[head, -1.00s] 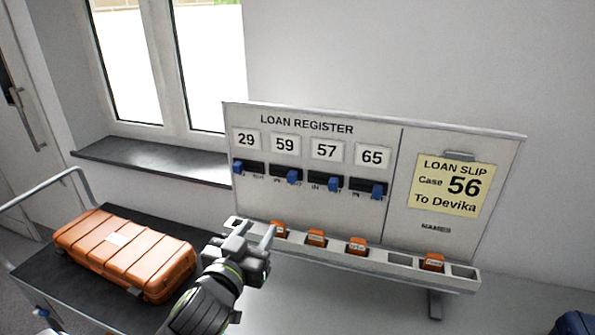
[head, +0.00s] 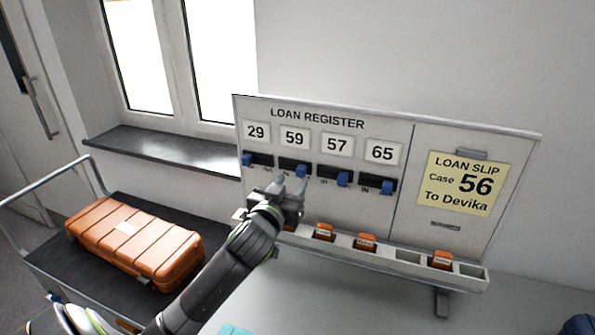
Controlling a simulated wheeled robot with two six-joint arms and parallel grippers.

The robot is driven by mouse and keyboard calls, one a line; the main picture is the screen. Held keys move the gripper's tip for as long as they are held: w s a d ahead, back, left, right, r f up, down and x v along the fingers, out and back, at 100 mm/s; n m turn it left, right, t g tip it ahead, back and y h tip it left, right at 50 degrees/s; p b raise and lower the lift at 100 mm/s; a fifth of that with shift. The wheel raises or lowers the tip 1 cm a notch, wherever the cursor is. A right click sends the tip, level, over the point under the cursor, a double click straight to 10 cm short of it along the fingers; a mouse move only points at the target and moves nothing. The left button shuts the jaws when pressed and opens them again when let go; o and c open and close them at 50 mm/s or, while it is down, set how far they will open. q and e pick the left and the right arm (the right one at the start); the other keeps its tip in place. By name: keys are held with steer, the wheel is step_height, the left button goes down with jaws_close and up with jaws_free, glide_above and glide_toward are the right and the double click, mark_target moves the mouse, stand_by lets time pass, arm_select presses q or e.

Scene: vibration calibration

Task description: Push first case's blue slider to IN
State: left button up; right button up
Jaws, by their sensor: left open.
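The loan register board (head: 415,150) stands on the table and shows numbers 29, 59, 57 and 65. Below each number is a dark slot with a blue slider. The slider under 29 (head: 247,160) sits at its slot's left end. The sliders under 59 (head: 302,171), 57 (head: 343,179) and 65 (head: 387,187) sit toward the right of theirs. "IN" reads faintly at the left under 57 and 65; other slot labels are too small. My left gripper (head: 291,187) is open and empty, fingers up, just below the 59 slot; contact cannot be told. My right gripper is out of view.
A yellow loan slip (head: 466,184) reads Case 56, To Devika. Orange tags (head: 324,232) sit in the board's bottom tray (head: 403,257), one partly hidden by my left gripper. An orange case (head: 135,240) lies on a dark trolley at left. The table right of my arm is mostly clear.

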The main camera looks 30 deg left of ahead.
mark_target(300, 171)
arm_select(q)
steer(key=shift+p+x, duration=0.45)
steer(key=shift+x, duration=2.1)
jaws_close()
